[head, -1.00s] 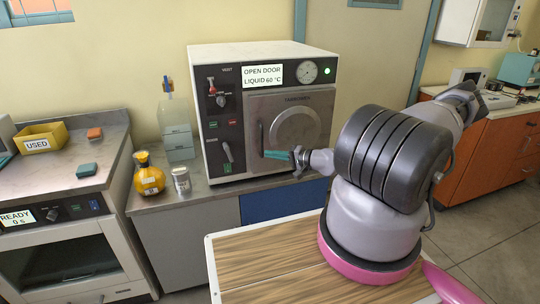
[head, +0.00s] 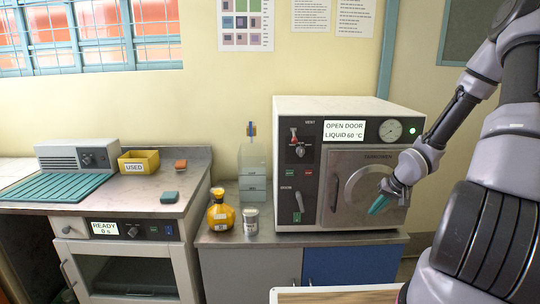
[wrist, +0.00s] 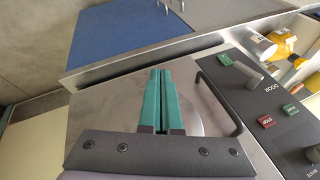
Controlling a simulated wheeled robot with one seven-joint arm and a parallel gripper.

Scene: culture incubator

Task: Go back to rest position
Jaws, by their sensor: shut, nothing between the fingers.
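My gripper (head: 379,204) is in front of the closed door of the white benchtop machine (head: 350,104), whose display reads "OPEN DOOR LIQUID 60 °C". In the wrist view, its two green fingers (wrist: 161,100) are together with nothing between them. They point along the steel door (wrist: 110,110), near the dark bar handle (wrist: 220,105). I cannot tell from these views whether the fingers touch the door. My arm comes in from the right side of the head view.
A yellow bottle (head: 220,212), a can (head: 250,220) and a clear container (head: 253,170) stand left of the machine. Further left are a yellow "USED" bin (head: 138,162), orange and teal blocks, and an oven (head: 130,272). A wooden tabletop (head: 335,296) lies at the bottom.

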